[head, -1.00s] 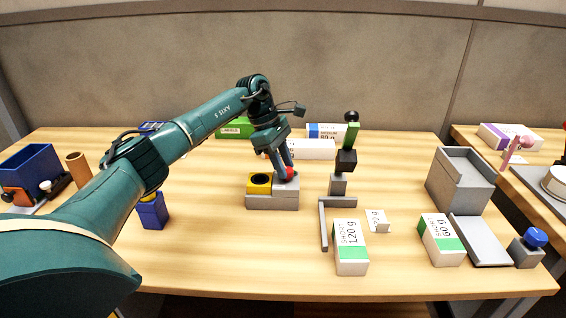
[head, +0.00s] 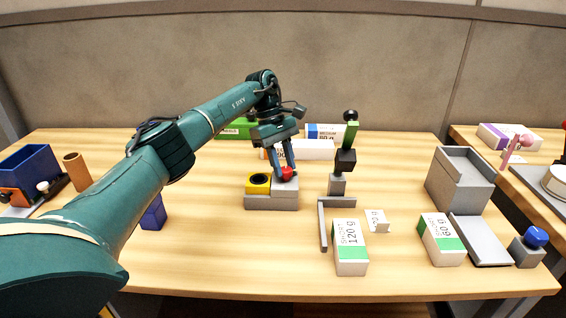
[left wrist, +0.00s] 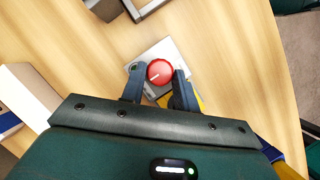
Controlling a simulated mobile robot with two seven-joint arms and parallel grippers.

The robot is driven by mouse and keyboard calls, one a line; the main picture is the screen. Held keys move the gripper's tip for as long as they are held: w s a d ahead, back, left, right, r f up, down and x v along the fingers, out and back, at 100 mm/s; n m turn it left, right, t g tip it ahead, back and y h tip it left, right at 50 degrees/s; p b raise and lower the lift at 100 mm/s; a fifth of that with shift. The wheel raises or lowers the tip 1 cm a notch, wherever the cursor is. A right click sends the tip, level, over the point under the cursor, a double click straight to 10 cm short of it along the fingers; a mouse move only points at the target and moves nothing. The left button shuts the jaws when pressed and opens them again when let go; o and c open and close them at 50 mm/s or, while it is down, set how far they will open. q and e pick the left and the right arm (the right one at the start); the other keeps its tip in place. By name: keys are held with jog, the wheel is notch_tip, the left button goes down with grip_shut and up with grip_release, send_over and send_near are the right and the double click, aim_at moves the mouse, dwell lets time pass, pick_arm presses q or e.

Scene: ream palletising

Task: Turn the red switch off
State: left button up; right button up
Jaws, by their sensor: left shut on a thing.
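The red switch (head: 287,174) is a round knob on top of a grey box (head: 272,201), next to a yellow block with a dark round opening (head: 258,183). My left gripper (head: 284,173) reaches down from above with one finger on each side of the knob. It is shut on the knob. In the left wrist view the fingers (left wrist: 158,80) flank it. My right gripper is not in view.
White and green reams (head: 350,247) lie at the front. A blue block (head: 153,214) stands left, near my arm. Bare table lies between that block and the switch box.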

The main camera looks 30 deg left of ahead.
pick_arm(q)
jog(key=o, duration=1)
jog(key=shift+c, duration=0.2)
